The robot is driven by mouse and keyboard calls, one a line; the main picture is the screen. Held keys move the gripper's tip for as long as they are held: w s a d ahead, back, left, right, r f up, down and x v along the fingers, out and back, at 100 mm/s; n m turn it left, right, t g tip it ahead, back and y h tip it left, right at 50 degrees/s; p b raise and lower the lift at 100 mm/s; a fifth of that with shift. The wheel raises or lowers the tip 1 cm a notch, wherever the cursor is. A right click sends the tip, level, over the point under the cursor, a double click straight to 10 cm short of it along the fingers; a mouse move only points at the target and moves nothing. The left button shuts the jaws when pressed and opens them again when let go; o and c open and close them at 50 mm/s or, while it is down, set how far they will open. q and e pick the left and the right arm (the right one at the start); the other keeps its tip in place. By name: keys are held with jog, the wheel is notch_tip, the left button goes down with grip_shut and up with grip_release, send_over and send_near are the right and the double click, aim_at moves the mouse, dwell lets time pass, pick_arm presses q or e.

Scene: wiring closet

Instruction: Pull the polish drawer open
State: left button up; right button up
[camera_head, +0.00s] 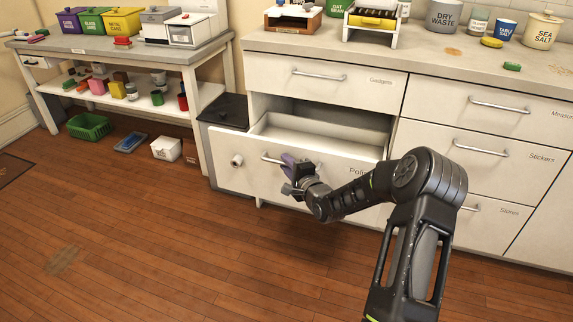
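The polish drawer (225,176) is the middle drawer of the left cabinet column, labelled "Poli…", with the rest of the label covered by my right arm. It stands pulled out, and its pale, empty-looking interior shows above the front. Its metal handle (270,159) is partly hidden by my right gripper (290,168). The gripper is at the handle, with a purple part over the bar. I cannot make out whether its fingers are closed around it. My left gripper is out of view.
The Gadgets drawer (300,80) above is shut, as are the Stickers drawer (510,155) and its neighbours on the right. A dark-topped bin (228,110) stands close left of the open drawer. A shelved workbench (130,55) is further left. The wooden floor (150,240) in front is clear.

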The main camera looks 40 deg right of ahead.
jog(key=shift+r, duration=0.1)
jog(key=f+p+v, duration=0.1)
jog(key=v, duration=0.6)
jog(key=shift+s+r, duration=0.45)
jog(key=shift+r, duration=0.05)
jog(key=shift+a, duration=0.1)
